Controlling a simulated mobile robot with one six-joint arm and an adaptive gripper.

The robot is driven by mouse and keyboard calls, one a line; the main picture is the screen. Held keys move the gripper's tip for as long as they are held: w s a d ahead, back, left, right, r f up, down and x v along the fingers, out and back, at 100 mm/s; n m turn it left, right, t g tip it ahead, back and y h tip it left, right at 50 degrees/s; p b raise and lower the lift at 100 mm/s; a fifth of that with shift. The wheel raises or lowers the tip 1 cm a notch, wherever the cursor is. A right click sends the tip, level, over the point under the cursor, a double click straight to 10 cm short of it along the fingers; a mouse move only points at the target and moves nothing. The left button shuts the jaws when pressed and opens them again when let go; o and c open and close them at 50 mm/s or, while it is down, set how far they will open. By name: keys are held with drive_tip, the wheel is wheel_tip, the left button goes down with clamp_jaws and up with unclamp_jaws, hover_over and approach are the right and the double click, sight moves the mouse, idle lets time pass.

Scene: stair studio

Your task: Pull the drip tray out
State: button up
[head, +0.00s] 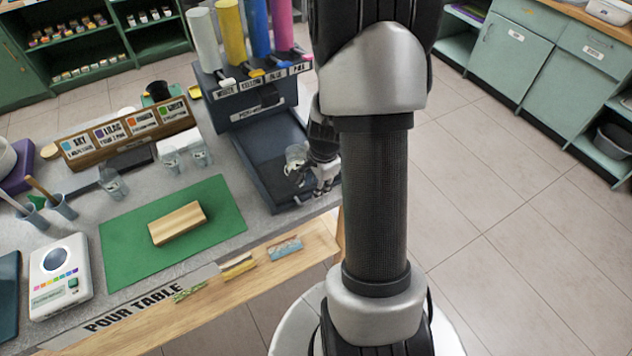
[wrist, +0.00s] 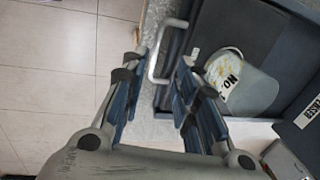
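The drip tray (head: 262,143) is a dark blue-grey shallow tray below the paint dispenser in the head view. It also shows in the wrist view (wrist: 235,32), with a pale bar handle (wrist: 152,68) on its front edge. A grey cup with a "NO" label (wrist: 252,88) is in the tray near its front; it shows in the head view (head: 295,156) beside my gripper. My gripper (head: 324,186) is at the tray's front end. In the wrist view my gripper (wrist: 162,72) is open, and the handle shows between its fingertips. I cannot tell whether they touch it.
The paint dispenser (head: 252,100) with several coloured tubes stands behind the tray. A green mat (head: 125,235) with a wooden block (head: 177,223), a scale (head: 60,275) and several cups are on the table to the left. Open tiled floor (head: 500,230) lies to the right.

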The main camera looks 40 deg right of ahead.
wheel_tip(320, 180, up, 14)
drive_tip(key=s+p, duration=0.2)
drive_tip(key=p, duration=0.9)
drive_tip(key=shift+s+a+r+p, duration=0.15)
drive_tip(key=shift+s+a+p, duration=0.15)
drive_tip(key=shift+p, duration=0.1)
idle(0.4)
wheel_tip(320, 180, up, 12)
drive_tip(key=s, duration=0.2)
drive_tip(key=shift+a, duration=0.2)
idle(0.5)
drive_tip(key=shift+a, duration=0.1)
